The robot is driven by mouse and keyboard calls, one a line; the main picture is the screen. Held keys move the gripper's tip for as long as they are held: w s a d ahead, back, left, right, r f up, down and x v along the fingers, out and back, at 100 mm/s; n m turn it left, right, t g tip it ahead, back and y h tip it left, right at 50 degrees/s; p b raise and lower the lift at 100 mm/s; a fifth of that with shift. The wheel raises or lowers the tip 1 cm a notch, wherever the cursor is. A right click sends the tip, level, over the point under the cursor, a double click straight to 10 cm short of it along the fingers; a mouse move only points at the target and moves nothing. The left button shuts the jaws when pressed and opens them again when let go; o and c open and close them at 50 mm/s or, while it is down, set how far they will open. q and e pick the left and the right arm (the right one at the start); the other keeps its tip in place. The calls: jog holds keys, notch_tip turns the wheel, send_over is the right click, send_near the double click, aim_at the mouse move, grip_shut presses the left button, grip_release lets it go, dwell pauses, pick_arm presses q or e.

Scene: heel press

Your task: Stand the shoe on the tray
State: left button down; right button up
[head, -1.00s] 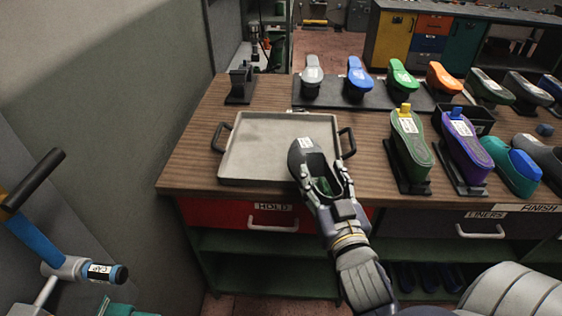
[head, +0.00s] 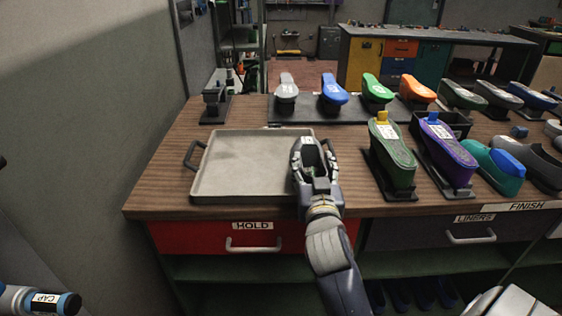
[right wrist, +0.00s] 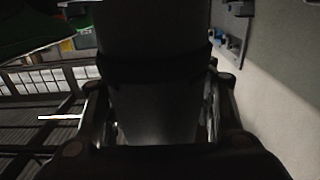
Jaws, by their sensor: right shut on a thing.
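The grey tray (head: 240,165) lies flat on the wooden bench, a black handle showing at its left. My right gripper (head: 314,158) is over the tray's right edge and covers that side. It is shut on a dark shoe, mostly hidden by the fingers in the head view. In the right wrist view the shoe (right wrist: 155,85) is a dark shape filling the space between the fingers. Whether the shoe touches the tray I cannot tell. My left gripper is not in view.
Shoes on stands, one green (head: 392,155) and one purple (head: 447,150), stand just right of my gripper. Several coloured shoe forms stand on a dark mat behind. A small black stand (head: 214,103) is at the back left. The tray's visible surface is bare.

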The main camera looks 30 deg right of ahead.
jog(key=shift+w+a+f+p, duration=0.15)
jog(key=shift+w+f, duration=0.55)
jog(key=shift+w, duration=1)
jog(key=shift+w+a+f+p, duration=0.1)
jog(key=shift+w+f, duration=0.6)
jog(key=shift+w, duration=1)
jog(key=shift+w+a+f+p, duration=0.15)
jog(key=shift+w+f, duration=0.55)
jog(key=shift+w, duration=1)
jog(key=shift+f+b, duration=0.15)
jog(key=shift+b, duration=0.15)
jog(key=o, duration=1.4)
jog(key=shift+c, duration=0.2)
